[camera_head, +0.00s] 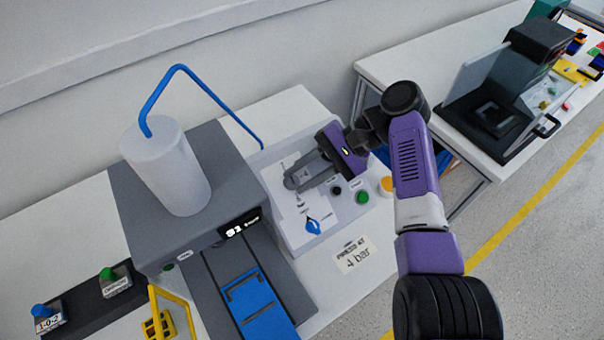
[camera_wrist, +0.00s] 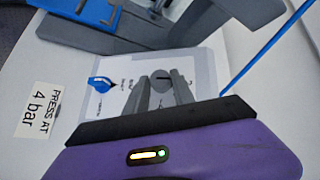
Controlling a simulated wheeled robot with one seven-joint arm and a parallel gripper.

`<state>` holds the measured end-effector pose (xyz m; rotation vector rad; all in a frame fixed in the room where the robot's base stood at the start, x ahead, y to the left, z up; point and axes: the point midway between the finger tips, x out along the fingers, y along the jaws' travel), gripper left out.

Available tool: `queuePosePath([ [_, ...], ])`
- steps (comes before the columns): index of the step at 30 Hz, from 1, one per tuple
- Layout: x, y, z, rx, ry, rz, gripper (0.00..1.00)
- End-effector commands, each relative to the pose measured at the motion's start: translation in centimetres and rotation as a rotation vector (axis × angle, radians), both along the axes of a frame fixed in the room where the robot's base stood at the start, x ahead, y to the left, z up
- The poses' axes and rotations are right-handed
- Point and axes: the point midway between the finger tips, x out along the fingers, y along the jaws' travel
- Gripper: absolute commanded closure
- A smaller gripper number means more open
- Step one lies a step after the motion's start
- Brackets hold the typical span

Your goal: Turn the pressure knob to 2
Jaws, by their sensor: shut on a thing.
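A grey round knob (camera_wrist: 161,78) sits on the white panel (camera_wrist: 208,62) in the wrist view. My gripper (camera_wrist: 163,86) has its two grey fingers shut on this knob, one on each side. In the head view my gripper (camera_head: 293,182) reaches over the panel (camera_head: 275,212) from the right, and its fingers hide most of the knob. A blue pointed knob (camera_head: 313,226) stands on the same panel, nearer the front and apart from my fingers. It also shows left of my fingers in the wrist view (camera_wrist: 101,82). The small print around the knobs is too blurred to read.
A green button (camera_head: 362,198), a black button (camera_head: 337,191) and a yellow-orange button (camera_head: 386,185) lie close below my gripper. A "4 bar" label (camera_head: 355,255) is in front of the panel. A grey machine with a white cylinder (camera_head: 165,165) and blue tube (camera_head: 218,97) stands left.

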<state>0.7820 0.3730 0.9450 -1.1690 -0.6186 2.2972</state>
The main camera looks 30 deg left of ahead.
Motion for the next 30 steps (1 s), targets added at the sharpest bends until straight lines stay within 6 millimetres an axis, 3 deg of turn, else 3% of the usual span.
queuePosePath([
  [8,-0.2,0.1,-0.2,-0.003,0.002,0.002,1.00],
  [9,-0.2,0.1,-0.2,-0.003,0.002,0.002,0.62],
  [12,-0.1,0.1,-0.2,-0.002,0.002,0.002,0.48],
  [24,0.0,0.0,0.0,0.000,0.000,0.000,0.48],
  [30,1.3,-1.3,1.3,0.002,-0.003,-0.002,0.48],
])
